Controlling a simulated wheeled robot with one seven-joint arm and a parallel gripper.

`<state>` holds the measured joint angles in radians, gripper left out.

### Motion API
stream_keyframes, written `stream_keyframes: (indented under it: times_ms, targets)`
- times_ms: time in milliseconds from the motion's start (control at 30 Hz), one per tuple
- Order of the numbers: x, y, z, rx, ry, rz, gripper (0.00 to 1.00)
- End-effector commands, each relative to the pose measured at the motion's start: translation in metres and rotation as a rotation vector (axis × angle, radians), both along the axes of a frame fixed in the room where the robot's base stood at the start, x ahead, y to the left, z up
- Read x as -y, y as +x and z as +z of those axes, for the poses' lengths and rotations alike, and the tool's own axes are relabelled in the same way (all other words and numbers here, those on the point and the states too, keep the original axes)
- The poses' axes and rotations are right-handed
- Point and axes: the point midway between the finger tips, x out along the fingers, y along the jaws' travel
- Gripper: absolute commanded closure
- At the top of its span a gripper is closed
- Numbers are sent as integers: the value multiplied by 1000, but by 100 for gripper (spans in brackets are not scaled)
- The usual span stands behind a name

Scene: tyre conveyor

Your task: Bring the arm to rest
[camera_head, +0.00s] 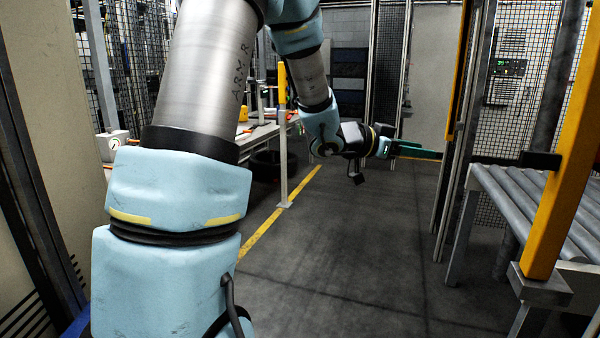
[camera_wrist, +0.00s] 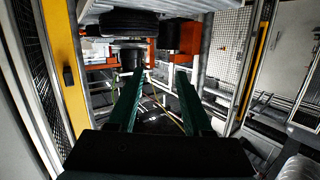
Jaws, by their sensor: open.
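My arm reaches forward from the left of the head view and bends down to my gripper (camera_head: 420,153), which points right, level above the floor and left of the roller conveyor (camera_head: 535,205). In the wrist view, the two green fingers of my gripper (camera_wrist: 160,80) stand apart with nothing between them. The fingers appear clear of everything around them. In the head view the fingers overlap each other, so their gap does not show there.
A yellow post (camera_head: 570,150) stands beside the conveyor. Mesh fencing (camera_head: 515,80) rises behind it. A workbench (camera_head: 255,132) stands at left behind my arm. The grey floor (camera_head: 340,250) is open. A dark tyre (camera_wrist: 130,23) shows at the wrist view's top.

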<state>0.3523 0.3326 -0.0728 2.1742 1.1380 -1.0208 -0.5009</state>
Motion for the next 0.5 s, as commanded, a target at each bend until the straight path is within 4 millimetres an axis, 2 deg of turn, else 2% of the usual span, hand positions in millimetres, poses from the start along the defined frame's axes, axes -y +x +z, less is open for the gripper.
stream_keyframes:
  times_ms: [33,100,167,233,300,367,400,500]
  targets:
    - [-27,23,-8,-6,60,141,50]
    - [-68,48,-24,-35,154,329,50]
    - [-107,60,-39,-76,237,476,50]
    - [-155,65,-58,-146,336,633,50]
    - [-202,58,-78,-236,434,770,50]
    - [-240,43,-94,-331,515,872,50]
    - [-263,28,-105,-402,568,932,50]
    - [-308,-17,-127,-593,679,1041,50]
